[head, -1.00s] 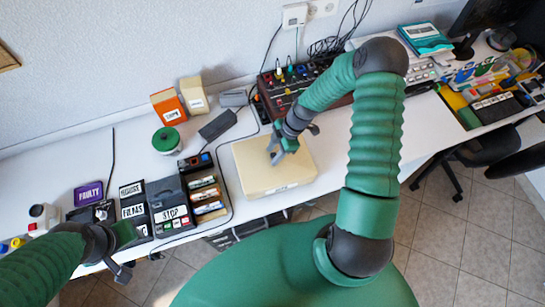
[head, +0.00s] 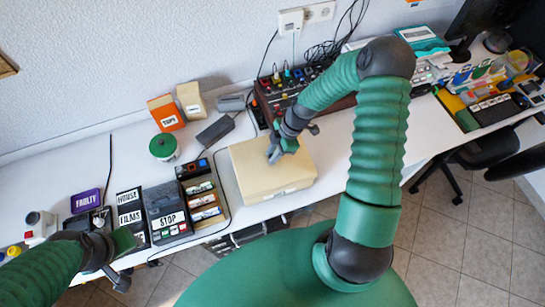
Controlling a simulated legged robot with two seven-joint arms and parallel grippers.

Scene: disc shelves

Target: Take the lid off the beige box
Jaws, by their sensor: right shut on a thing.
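The beige box (head: 280,183) stands on the white desk in the middle of the head view, with its lid (head: 292,168) on top. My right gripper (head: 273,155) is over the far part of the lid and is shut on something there. The fingers hide the gripped part, which looks like the lid's top. I cannot tell whether the lid is raised. My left gripper (head: 121,281) is low at the left, in front of the desk's edge and away from the box. Its fingers are too small and dark to judge.
A disc holder (head: 203,205) and a grey STOP device (head: 168,212) stand left of the box. A green-lidded jar (head: 164,147) and an orange box (head: 166,112) are behind them. A mixer (head: 283,88) lies behind the box. Clear desk (head: 333,150) is to its right.

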